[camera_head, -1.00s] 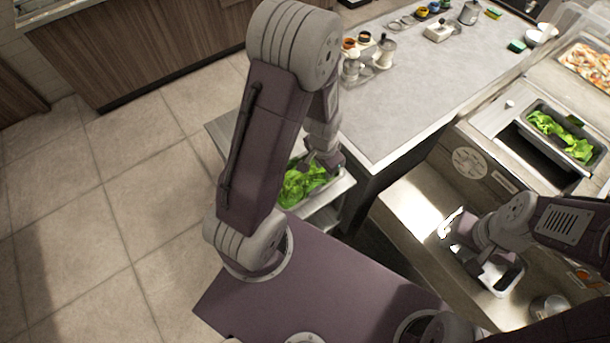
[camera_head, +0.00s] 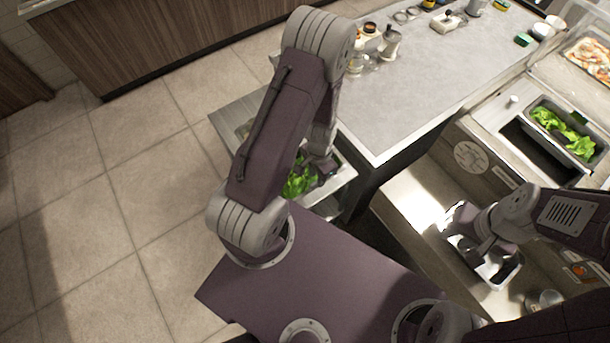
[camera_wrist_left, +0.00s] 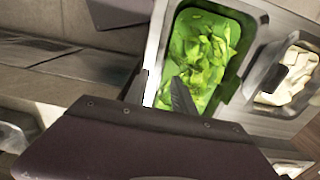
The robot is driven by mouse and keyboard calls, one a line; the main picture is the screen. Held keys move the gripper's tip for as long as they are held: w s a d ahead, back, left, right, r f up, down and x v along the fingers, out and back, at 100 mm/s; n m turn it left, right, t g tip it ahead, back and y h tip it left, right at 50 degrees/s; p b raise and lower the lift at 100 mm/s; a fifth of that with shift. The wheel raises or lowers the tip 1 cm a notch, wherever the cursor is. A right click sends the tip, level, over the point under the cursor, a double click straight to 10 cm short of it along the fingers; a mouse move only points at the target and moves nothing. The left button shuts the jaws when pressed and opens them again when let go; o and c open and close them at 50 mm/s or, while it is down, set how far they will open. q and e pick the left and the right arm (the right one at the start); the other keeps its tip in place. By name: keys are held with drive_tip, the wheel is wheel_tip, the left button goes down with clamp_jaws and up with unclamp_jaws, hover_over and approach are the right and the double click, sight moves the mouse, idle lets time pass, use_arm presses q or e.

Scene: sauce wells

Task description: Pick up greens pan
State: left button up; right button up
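The greens pan, a metal pan of green leaves, sits on a low metal shelf left of the counter; its leaves (camera_head: 299,181) are partly hidden by my left arm in the head view. My left gripper (camera_head: 324,168) is down at this pan. In the left wrist view the leaf-filled pan (camera_wrist_left: 205,50) lies just beyond my fingers (camera_wrist_left: 160,85). They stand apart, with the pan's near-left rim seeming to lie between them; contact cannot be told. My right gripper (camera_head: 485,258) is at a small metal pan (camera_head: 508,279) on the lower right counter; its fingers are unclear.
A second pan of greens (camera_head: 563,134) is set in the right-hand counter. The grey worktop (camera_head: 425,85) carries pots and cups at its far side. In the left wrist view, a container with pale contents (camera_wrist_left: 290,75) stands right of the greens. The tiled floor (camera_head: 105,200) is open at left.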

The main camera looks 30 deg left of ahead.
sight(316, 183)
use_arm(q)
wheel_tip(316, 183, down, 5)
drive_tip(key=b, duration=0.3)
drive_tip(key=shift+r, duration=0.2)
drive_tip(key=shift+w+r, duration=0.1)
drive_tip(key=shift+r, duration=0.05)
clamp_jaws()
idle(0.8)
